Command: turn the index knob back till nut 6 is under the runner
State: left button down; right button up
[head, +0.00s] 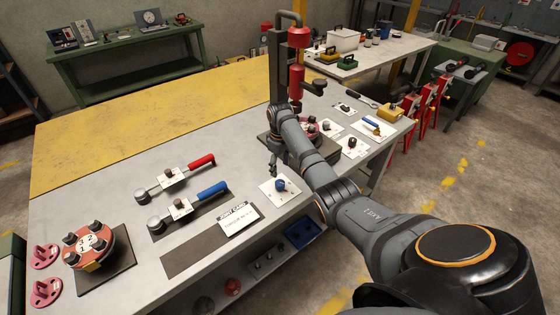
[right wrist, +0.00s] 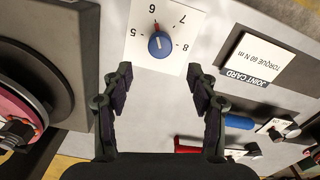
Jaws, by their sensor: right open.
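The index knob (head: 280,185) is blue and sits on a white dial plate. In the right wrist view the knob (right wrist: 161,45) has a red mark pointing up at about 6, among the digits 5 to 8. My right gripper (head: 276,168) is open beside the knob; in its wrist view the fingers (right wrist: 160,100) are apart with the knob ahead of them, untouched. The red runner (head: 297,78) hangs on a dark column above the spool. The spool's red flange (right wrist: 15,105) with a nut shows at the left of the wrist view; which nut is under the runner is hidden.
A joint card (head: 238,218) reading torque 60 N m lies left of the knob. Red-handled (head: 201,161) and blue-handled (head: 212,189) wrenches lie on the bench. A numbered red flange (head: 88,243) stands at the left end. A blue bin (head: 302,233) is below the bench's front edge.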

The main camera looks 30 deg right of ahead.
jog(key=shift+r, duration=1.6)
